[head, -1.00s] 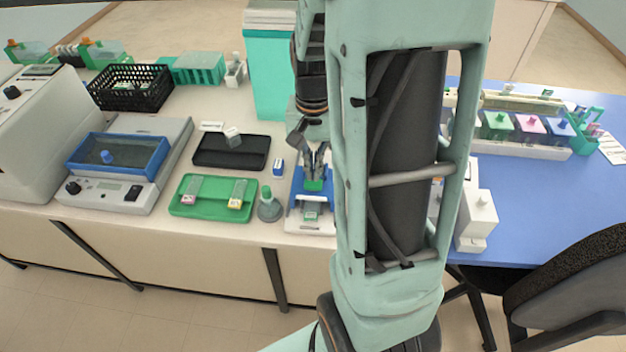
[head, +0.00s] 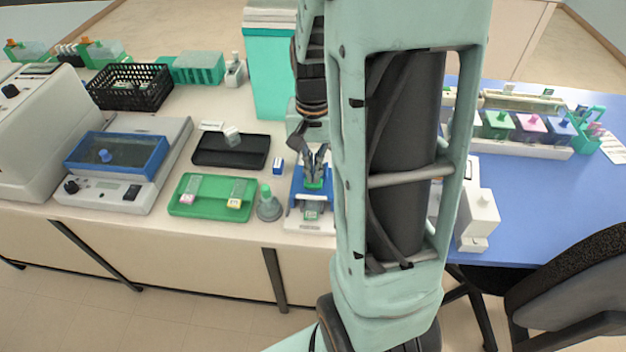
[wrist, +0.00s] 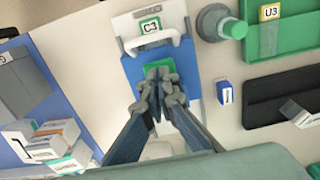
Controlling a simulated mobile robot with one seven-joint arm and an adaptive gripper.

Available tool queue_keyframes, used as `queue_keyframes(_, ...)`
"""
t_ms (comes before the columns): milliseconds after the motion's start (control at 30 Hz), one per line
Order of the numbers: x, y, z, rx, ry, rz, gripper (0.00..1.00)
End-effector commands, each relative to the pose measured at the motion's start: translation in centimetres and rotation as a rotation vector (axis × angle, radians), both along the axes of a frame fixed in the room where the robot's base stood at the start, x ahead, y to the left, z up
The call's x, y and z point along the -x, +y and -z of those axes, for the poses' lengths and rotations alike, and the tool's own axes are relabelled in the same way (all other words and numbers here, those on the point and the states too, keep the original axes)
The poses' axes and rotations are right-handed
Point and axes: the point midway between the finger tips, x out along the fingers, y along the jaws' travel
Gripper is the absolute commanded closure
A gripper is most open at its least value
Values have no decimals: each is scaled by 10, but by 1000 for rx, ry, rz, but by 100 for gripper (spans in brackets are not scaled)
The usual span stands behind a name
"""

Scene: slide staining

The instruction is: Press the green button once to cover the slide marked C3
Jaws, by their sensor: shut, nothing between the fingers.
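The green button (wrist: 160,68) is on the blue part of a small white-and-blue device (wrist: 128,70). The slide marked C3 (wrist: 150,25) shows at the device's white end, beside a white handle-like bar, in the wrist view. In the head view the device (head: 298,210) stands near the bench's front edge, with the slide's green-edged label (head: 311,214) at its front. My gripper (wrist: 160,90) is shut and empty, pointing down with its fingertips at the button and hiding part of it. It also shows in the head view (head: 316,178). I cannot tell whether the tips touch the button.
A grey bottle with a green top (head: 268,205) and a green tray (head: 212,211) with two slides stand left of the device. A small blue-and-white box (head: 278,167) and a black tray (head: 230,153) lie behind.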

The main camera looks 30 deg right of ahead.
Motion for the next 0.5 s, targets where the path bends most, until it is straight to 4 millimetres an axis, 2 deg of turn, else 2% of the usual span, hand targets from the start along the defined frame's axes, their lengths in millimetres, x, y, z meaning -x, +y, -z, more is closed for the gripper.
queue_keyframes(500, 0, 0, 9, 0, 0, 0, 100)
